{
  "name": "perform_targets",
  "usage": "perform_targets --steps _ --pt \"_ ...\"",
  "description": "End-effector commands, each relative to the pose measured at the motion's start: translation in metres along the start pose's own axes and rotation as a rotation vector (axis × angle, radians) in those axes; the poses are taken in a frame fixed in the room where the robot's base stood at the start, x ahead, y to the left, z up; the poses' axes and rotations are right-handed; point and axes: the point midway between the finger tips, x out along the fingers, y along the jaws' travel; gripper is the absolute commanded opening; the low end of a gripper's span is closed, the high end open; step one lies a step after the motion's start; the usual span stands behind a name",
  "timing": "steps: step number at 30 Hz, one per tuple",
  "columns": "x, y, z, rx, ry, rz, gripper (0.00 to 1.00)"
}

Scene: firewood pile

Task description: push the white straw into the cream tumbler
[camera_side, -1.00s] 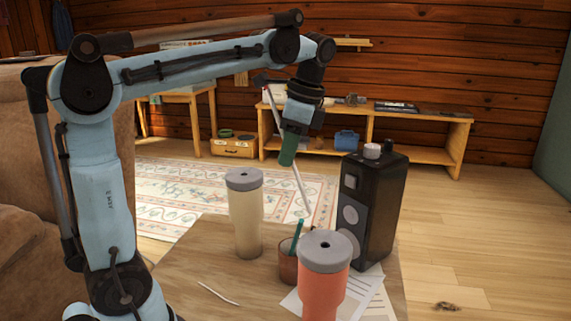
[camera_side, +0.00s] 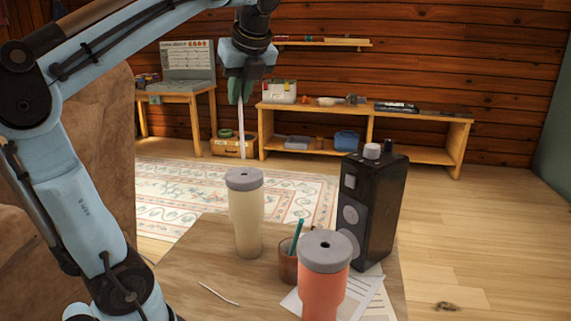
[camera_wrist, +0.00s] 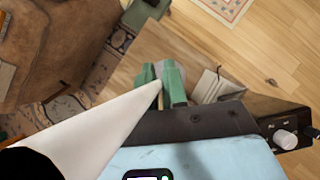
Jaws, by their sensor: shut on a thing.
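The cream tumbler (camera_side: 247,222) stands upright on the table with a grey lid (camera_side: 244,178) that has a dark hole in it. My gripper (camera_side: 240,97) is shut on the white straw (camera_side: 241,130), high above the tumbler. The straw hangs nearly upright, and its lower end appears just above the lid in the side view; I cannot tell whether it lines up with the hole. In the wrist view the straw (camera_wrist: 95,130) runs large toward the camera from my green fingertips (camera_wrist: 160,84), and part of the lid shows behind them.
A coral tumbler (camera_side: 324,288) stands at the table's front right. A brown cup (camera_side: 288,266) with a teal stick is beside it. A black machine (camera_side: 374,210) stands at the right. Papers (camera_side: 368,297) and a thin white strip (camera_side: 218,294) lie on the table.

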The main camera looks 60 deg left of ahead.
Motion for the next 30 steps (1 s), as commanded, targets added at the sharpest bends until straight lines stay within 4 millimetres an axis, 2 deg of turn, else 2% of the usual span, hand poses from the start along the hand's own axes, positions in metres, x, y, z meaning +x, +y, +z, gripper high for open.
perform_targets --steps 30 --pt "0.047 0.0 -0.031 -0.002 0.002 0.001 0.0"
